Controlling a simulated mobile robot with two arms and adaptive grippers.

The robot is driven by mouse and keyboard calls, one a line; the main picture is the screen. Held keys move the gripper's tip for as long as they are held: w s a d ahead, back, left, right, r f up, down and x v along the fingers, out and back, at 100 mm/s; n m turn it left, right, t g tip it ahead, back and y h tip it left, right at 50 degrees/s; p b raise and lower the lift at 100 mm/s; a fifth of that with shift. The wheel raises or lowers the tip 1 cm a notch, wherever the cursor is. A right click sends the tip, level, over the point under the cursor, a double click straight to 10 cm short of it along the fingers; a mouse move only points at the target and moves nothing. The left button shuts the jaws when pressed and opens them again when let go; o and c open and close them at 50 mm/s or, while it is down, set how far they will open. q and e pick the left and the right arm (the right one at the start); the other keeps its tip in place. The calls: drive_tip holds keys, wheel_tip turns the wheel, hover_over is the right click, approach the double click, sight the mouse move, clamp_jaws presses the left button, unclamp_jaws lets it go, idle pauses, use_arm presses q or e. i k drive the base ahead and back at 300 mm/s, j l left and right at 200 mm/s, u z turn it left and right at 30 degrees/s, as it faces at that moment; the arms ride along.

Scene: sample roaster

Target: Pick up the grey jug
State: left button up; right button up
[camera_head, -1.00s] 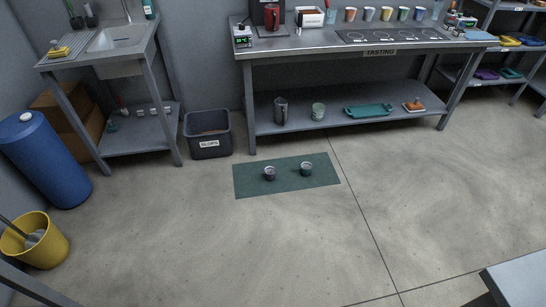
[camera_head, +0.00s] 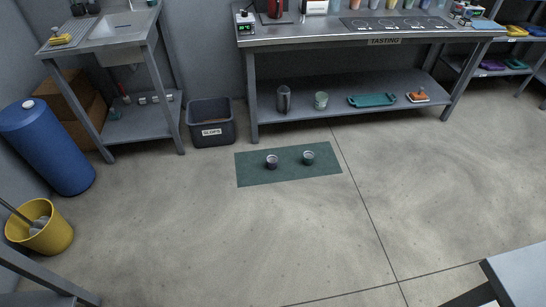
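The grey jug (camera_head: 284,99) stands upright on the lower shelf (camera_head: 335,104) of the tasting table, toward its left end. It looks like a tall metal cylinder; its handle is too small to make out clearly. A light green container (camera_head: 321,100) stands a little to its right on the same shelf. Neither of my grippers is in view.
A grey bin (camera_head: 211,122) stands on the floor left of the table. A green mat (camera_head: 243,171) with two small cups lies in front. A teal tray (camera_head: 372,100) sits further right on the shelf. A table corner (camera_head: 518,272) juts in at bottom right. The middle floor is open.

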sight(283, 91)
drive_tip(key=i+z, duration=0.1)
drive_tip(key=i, duration=0.8)
drive_tip(key=i+z, duration=0.5)
drive_tip(key=i+j+z, duration=0.2)
drive_tip(key=i+z, duration=0.25)
drive_tip(key=i, duration=0.25)
drive_tip(key=i+l+z, duration=0.1)
drive_tip(key=i+z, duration=0.65)
drive_tip(key=i+l+u, duration=0.25)
drive_tip(key=i+u, duration=0.15)
drive_tip(key=i+l+u, duration=0.4)
